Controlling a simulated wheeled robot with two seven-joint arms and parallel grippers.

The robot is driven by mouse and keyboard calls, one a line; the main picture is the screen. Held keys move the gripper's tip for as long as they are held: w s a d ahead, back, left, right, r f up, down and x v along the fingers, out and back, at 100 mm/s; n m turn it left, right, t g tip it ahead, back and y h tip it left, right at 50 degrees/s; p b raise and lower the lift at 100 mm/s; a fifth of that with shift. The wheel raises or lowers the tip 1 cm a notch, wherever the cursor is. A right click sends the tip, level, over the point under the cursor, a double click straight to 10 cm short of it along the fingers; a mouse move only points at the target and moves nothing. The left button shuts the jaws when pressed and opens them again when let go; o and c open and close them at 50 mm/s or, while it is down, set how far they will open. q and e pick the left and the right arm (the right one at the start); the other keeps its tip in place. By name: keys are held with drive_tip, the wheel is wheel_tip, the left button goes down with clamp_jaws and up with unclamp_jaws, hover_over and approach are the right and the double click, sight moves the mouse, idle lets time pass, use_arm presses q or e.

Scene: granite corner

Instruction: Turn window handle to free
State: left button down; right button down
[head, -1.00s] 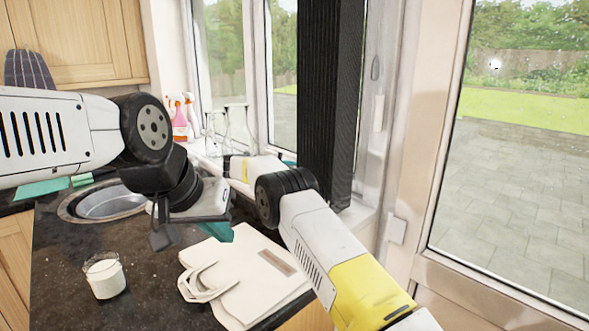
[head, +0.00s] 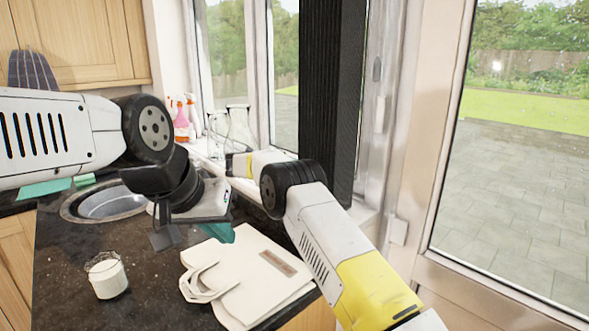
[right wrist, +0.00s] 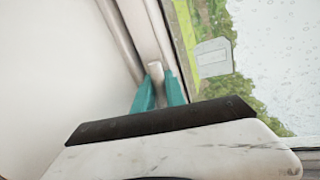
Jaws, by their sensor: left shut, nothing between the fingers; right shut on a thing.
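The window handle (right wrist: 155,68) is a pale bar on the white window frame in the right wrist view. The teal fingertips of my right gripper (right wrist: 159,92) are shut on it, one on each side. In the head view my right arm reaches to the window, and its fingers and the handle are hidden. My left gripper (head: 219,233) is shut and empty above the counter, with its teal fingertips pointing down. The window (head: 232,60) has pale frames and stands behind the counter; I cannot tell the handle's exact angle.
A glass of white liquid (head: 107,276) and a cream bag (head: 250,285) are on the dark counter (head: 60,250). Spray bottles (head: 181,122) and clear glass bottles (head: 240,128) stand near the window. A black slatted panel (head: 331,80) hangs beside my right arm.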

drive_tip(key=m, duration=0.1)
drive_tip(key=r+m, duration=0.1)
drive_tip(key=shift+s+d+r+m+t+y, duration=0.3)
drive_tip(key=shift+s+d+r+m+t, duration=0.05)
drive_tip(key=shift+d+r+m+t, duration=0.05)
drive_tip(key=shift+s+d+r+m+t+y, duration=0.2)
drive_tip(key=shift+s+r+m+t+y, duration=0.15)
drive_tip(key=shift+m, duration=0.35)
drive_tip(key=c, duration=1.7)
unclamp_jaws()
drive_tip(key=o, duration=0.3)
drive_tip(key=shift+d, duration=0.25)
drive_tip(key=shift+d+r, duration=0.1)
drive_tip(key=shift+r, duration=0.05)
drive_tip(key=shift+s+a+r, duration=0.3)
drive_tip(key=shift+a, duration=0.25)
drive_tip(key=v, duration=0.6)
drive_tip(key=shift+s+a, duration=0.25)
